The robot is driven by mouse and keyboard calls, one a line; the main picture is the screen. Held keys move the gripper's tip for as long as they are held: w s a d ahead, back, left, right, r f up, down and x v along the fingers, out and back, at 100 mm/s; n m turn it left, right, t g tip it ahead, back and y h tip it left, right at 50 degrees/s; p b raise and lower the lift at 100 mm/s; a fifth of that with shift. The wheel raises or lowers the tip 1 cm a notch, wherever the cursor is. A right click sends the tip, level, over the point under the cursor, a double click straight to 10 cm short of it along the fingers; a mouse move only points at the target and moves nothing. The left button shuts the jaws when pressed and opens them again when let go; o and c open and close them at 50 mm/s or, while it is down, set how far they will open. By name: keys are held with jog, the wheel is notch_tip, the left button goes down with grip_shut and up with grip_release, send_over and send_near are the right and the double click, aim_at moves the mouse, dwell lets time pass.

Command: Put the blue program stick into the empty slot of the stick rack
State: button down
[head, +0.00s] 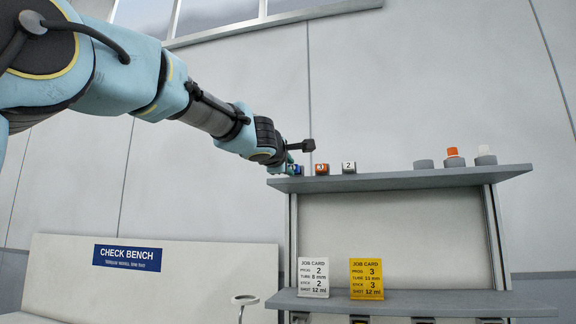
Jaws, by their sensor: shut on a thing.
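My gripper (291,160) is at the left end of the upper shelf, small in the head view and partly hidden by its own wrist. It is shut on a small blue block, which I take for the blue program stick (298,170). The blue piece shows only in part, at or just above the shelf surface; I cannot tell whether it touches the shelf. To its right stand an orange-brown block (321,169) and a white block marked 2 (348,167). I cannot make out the rack's slots or which one is empty.
The upper shelf (400,182) also bears grey round holders at right, one with an orange-topped piece (453,156) and one with a white piece (484,151). White and yellow job cards (366,279) stand on the lower shelf (450,301). The check bench (200,260) is at left.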

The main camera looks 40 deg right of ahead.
jog(key=shift+w+d, duration=0.2)
jog(key=shift+d, duration=0.15)
jog(key=c, duration=0.6)
grip_release()
jog(key=shift+a, duration=0.1)
jog(key=b+v, duration=0.1)
jog(key=v, duration=0.9)
jog(key=shift+s+a, duration=0.2)
